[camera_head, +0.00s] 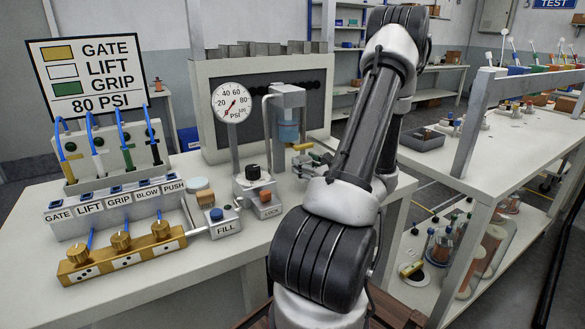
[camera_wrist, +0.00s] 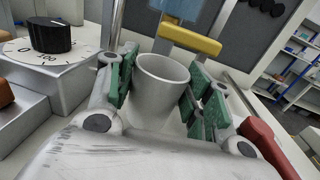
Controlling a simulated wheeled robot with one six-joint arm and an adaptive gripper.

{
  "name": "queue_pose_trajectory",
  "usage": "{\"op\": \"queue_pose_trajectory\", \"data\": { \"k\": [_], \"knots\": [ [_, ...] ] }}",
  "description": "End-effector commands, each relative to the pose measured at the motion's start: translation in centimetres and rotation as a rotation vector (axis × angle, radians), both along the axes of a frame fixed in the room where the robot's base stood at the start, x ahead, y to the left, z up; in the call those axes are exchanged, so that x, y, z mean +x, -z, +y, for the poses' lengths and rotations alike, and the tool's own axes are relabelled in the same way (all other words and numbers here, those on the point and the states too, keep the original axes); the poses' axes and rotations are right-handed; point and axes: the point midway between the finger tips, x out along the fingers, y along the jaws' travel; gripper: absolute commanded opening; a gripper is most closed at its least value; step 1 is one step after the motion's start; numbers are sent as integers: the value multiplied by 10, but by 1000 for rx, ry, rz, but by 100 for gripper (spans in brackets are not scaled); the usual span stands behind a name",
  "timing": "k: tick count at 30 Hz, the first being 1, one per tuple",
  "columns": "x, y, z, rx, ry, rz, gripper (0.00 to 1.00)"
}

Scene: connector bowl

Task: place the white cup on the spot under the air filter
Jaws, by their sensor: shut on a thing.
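The white cup (camera_wrist: 158,98) is between the green pads of my gripper (camera_wrist: 163,74) in the wrist view, which is shut on it. The cup's open mouth faces up, and its base is hidden, so I cannot tell whether it touches the bench. The air filter (camera_head: 288,112) has a grey head and a bluish clear bowl. Its bowl (camera_wrist: 182,8) shows at the top of the wrist view, with a yellow bar (camera_wrist: 190,40) below it, just beyond the cup. My gripper (camera_head: 308,160) is close to the filter's base in the head view. The spot itself is hidden.
A pressure gauge (camera_head: 232,103) and a box with a black knob (camera_head: 252,173) stand left of the filter. The knob box (camera_wrist: 52,62) is close to my gripper's left side. A red part (camera_wrist: 268,145) is at the gripper's right. A grey panel (camera_head: 190,100) stands behind.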

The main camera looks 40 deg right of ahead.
Motion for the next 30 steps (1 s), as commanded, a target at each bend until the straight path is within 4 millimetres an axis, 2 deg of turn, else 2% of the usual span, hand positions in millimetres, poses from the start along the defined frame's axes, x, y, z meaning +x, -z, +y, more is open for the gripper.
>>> {"op": "queue_pose_trajectory", "data": {
  "k": [1, 3, 6, 14, 15, 19, 30],
  "knots": [
    [15, 0, 0, -3, -7, 0, 20],
    [32, 0, -3, -2, -5, 0, 20],
    [50, 0, -5, -2, -3, 0, 20],
    [77, 1, -9, -1, -2, 0, 20],
    [75, 12, -9, 5, 0, 3, 20],
    [74, 31, -9, 3, 1, 2, 20],
    [74, 37, -9, 0, 1, 1, 20]
  ]
}}
